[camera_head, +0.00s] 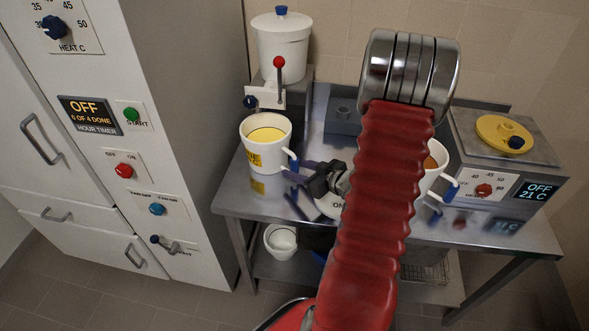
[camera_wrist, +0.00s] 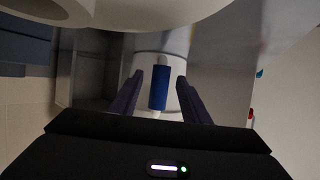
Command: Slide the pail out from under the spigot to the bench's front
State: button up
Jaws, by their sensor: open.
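The white pail (camera_head: 255,153), with yellow liquid inside and a yellow label, stands on the steel bench (camera_head: 250,203) below the spigot (camera_head: 265,97) of a white lidded tank. Its blue handle (camera_head: 292,160) faces right. My gripper (camera_head: 297,172) is at the handle side of the pail with its fingers open. In the wrist view the blue handle (camera_wrist: 158,88) shows between the two dark fingers, with a gap on each side. The pail's white wall (camera_wrist: 165,50) lies beyond it. The wrist view is dim, so contact cannot be told.
A second white pail (camera_head: 436,173) with orange contents and a blue handle stands right of my arm, partly hidden. A device with a yellow lid (camera_head: 503,133) stands at the bench's right. A tall cabinet (camera_head: 150,60) borders the left. Bare bench shows in front of the pail.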

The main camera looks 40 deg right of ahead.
jog(key=v, duration=1)
dwell(0.5)
